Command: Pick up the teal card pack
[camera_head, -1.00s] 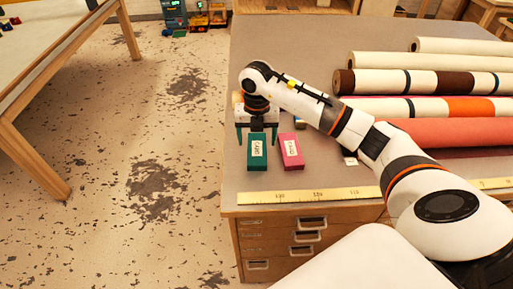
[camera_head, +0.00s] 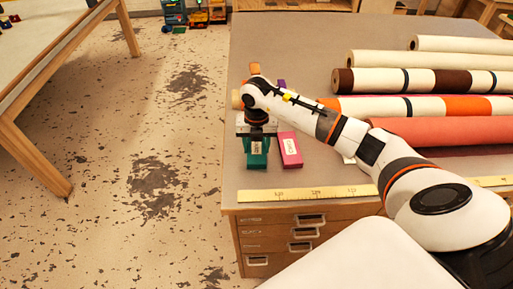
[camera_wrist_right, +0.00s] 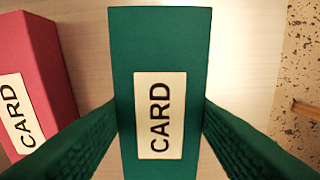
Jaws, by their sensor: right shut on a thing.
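The teal card pack (camera_head: 257,159) lies near the left edge of the table in the head view, partly hidden by my right gripper (camera_head: 257,147). In the right wrist view the teal card pack (camera_wrist_right: 160,40) fills the middle, with a white CARD label. The two green fingers of the right gripper (camera_wrist_right: 160,135) press on its two sides, so the gripper is shut on it. I cannot tell whether the pack is clear of the table. My left gripper is not in view.
A pink card pack (camera_head: 291,150) lies just right of the teal one, and also shows in the wrist view (camera_wrist_right: 38,70). A yellow ruler (camera_head: 310,193) runs along the front edge. Several large rolls (camera_head: 430,83) lie on the right. Blocks (camera_head: 254,69) stand behind the gripper.

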